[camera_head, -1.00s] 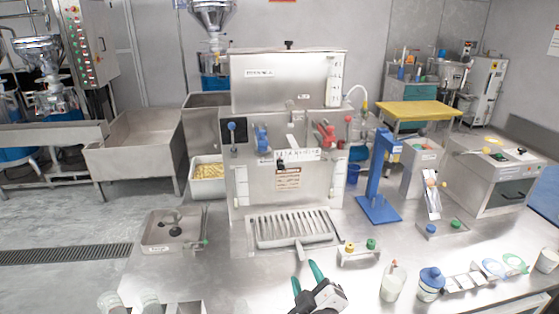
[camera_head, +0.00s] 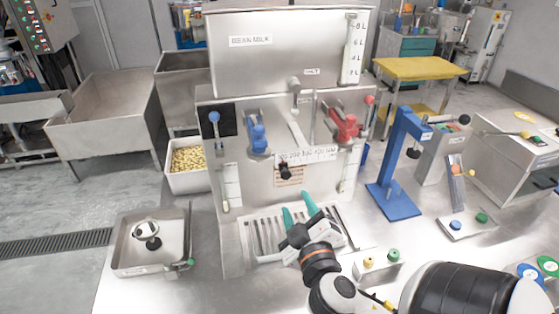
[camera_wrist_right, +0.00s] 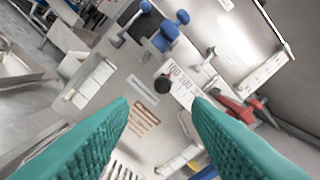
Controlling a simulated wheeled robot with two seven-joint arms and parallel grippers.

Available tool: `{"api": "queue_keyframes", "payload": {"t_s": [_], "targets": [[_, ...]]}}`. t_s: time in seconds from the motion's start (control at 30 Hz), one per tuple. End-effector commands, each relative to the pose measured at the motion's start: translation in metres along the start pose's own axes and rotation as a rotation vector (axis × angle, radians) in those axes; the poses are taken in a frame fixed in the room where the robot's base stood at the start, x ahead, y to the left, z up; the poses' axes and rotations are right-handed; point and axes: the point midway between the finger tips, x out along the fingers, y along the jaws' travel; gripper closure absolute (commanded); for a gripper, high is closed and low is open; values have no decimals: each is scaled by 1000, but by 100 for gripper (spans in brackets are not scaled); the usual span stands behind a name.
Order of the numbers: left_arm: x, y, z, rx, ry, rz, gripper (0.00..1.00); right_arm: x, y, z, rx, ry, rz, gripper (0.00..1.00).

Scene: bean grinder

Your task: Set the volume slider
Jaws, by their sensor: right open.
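The volume slider has a black round knob (camera_head: 285,172) just below a white numbered scale (camera_head: 307,155) on the front of the steel machine (camera_head: 277,200). The knob stands near the left part of the scale. In the right wrist view the knob (camera_wrist_right: 162,84) shows between and beyond my fingertips, beside the numbered scale (camera_wrist_right: 180,88). My right gripper (camera_head: 298,208) is open and empty, with its teal fingers pointing up toward the knob from below, over the slatted tray. The fingers do not touch the knob. My left gripper is not in view.
A blue lever (camera_head: 257,137) and a red lever (camera_head: 343,126) stick out above the scale. The slatted drip tray (camera_head: 262,238) lies below. A small stand with yellow and green buttons (camera_head: 378,265) and a blue post (camera_head: 399,165) stand to the right.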

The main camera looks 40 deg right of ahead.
Motion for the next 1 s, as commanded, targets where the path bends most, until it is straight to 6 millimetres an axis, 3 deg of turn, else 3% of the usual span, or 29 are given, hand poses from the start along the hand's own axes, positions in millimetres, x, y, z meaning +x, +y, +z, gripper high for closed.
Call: {"api": "queue_keyframes", "payload": {"t_s": [0.17,0.37,0.47,0.7,1.0], "targets": [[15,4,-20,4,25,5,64,15,3,-2,2,-6,-5,55],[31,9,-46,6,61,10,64,52,2,-1,-4,-7,-5,55],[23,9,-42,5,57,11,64,72,-3,3,-5,-2,-2,55],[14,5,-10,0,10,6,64,108,-2,2,-3,0,0,55],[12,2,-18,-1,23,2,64,119,0,0,-1,0,1,55]]}}
